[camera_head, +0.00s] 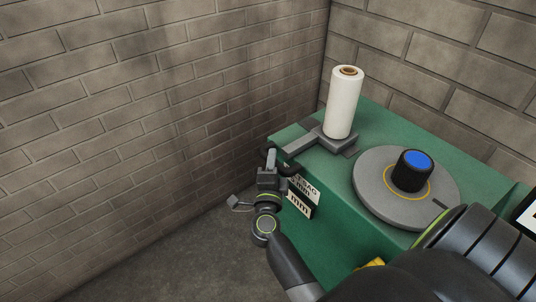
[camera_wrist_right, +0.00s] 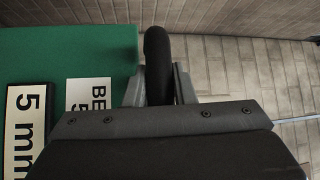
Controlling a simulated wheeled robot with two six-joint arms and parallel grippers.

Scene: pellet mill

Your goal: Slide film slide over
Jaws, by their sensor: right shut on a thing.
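The film slide (camera_head: 304,143) is a flat grey bar and plate on top of the green machine, at its far left corner. A white film roll (camera_head: 342,105) stands upright on its plate. My right gripper (camera_head: 271,163) is at the left end of the machine, beside the slide's outer end. It is shut on a black rounded handle, which shows between its fingers in the right wrist view (camera_wrist_right: 157,52). The fingers hide part of the handle. My left gripper is not in view.
The green machine (camera_head: 325,218) carries a round grey plate (camera_head: 376,197) with a blue-topped black knob (camera_head: 413,168). A label (camera_head: 300,205) is on its side, close to my right gripper. Brick walls stand left and behind. Floor shows between the left wall and the machine.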

